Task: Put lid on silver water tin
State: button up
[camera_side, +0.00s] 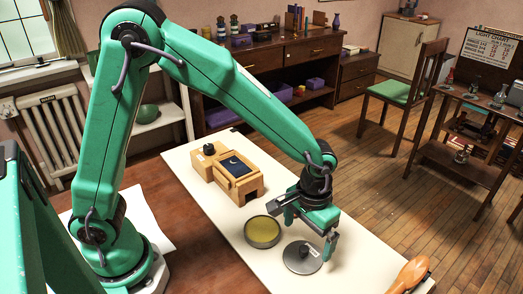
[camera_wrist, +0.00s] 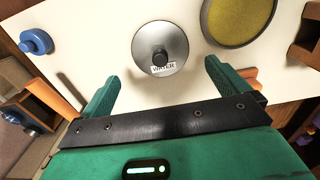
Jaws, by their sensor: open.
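The round silver lid (camera_side: 300,262) lies flat on the pale table mat, with a dark knob and a white label. In the wrist view the label on the lid (camera_wrist: 176,44) reads WATER. The open round tin (camera_side: 262,231) stands just left of the lid in the side view, showing a yellowish inside. It also shows at the top right of the wrist view (camera_wrist: 238,20), partly cut off. My gripper (camera_side: 308,230) is open and empty above the lid. In the wrist view the lid lies just beyond my gripper's (camera_wrist: 160,72) spread fingers, roughly centred between them.
A wooden box (camera_side: 247,188) with a dark moon panel stands farther back on the pale mat (camera_side: 200,198). An orange-brown wooden-handled object (camera_side: 410,274) lies at the mat's right end. A blue knob-like object (camera_wrist: 36,42) shows in the wrist view. Mat around the lid is mostly clear.

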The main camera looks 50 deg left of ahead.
aim_at(304, 248)
jog(key=shift+f, duration=0.35)
jog(key=shift+f, duration=0.1)
jog(key=shift+s+f, duration=0.1)
jog(key=shift+f, duration=2.4)
jog(key=c, duration=0.8)
jog(key=shift+r, duration=0.15)
